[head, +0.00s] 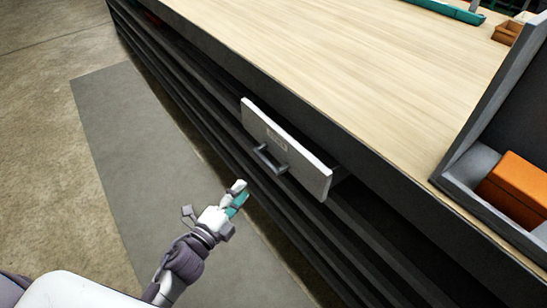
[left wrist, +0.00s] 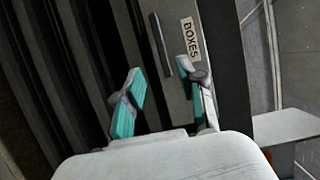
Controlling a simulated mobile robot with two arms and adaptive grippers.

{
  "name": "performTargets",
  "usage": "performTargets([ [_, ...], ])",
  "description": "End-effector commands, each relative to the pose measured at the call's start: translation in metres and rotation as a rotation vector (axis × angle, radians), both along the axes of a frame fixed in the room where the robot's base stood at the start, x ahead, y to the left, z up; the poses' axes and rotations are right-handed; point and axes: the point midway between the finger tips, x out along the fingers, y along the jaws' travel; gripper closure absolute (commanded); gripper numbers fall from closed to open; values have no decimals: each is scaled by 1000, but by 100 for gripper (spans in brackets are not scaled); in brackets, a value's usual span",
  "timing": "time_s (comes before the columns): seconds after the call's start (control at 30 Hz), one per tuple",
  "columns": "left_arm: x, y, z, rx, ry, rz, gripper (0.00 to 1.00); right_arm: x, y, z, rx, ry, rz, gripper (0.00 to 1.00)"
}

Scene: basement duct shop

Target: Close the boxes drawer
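The boxes drawer (head: 312,172) has a light grey front that stands out a little from the dark workbench side, so it is partly open. A dark bar handle (head: 268,160) is on its front, with a small label above. In the left wrist view the drawer front (left wrist: 175,85) carries a label (left wrist: 192,38) reading BOXES, beside the handle (left wrist: 161,45). My left gripper (head: 238,194) is in front of and below the drawer, apart from it. Its teal-padded fingers (left wrist: 160,80) are spread with nothing between them. My right gripper is not in view.
The workbench (head: 330,75) has a pale wooden top and dark shelves or slots below. A grey open bin (head: 478,160) with an orange box (head: 518,188) is at the right. A grey mat (head: 140,140) lies on the clear floor at the left.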

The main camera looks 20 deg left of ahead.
Motion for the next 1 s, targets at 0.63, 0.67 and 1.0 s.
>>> performTargets([
  [0.63, 114, -32, 0, 0, -2, -3, 60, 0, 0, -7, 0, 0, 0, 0],
  [0.67, 117, -33, 1, 0, -2, -3, 60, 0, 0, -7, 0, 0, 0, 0],
  [1.0, 123, -35, 1, 0, 0, -3, 60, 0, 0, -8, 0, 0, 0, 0],
])
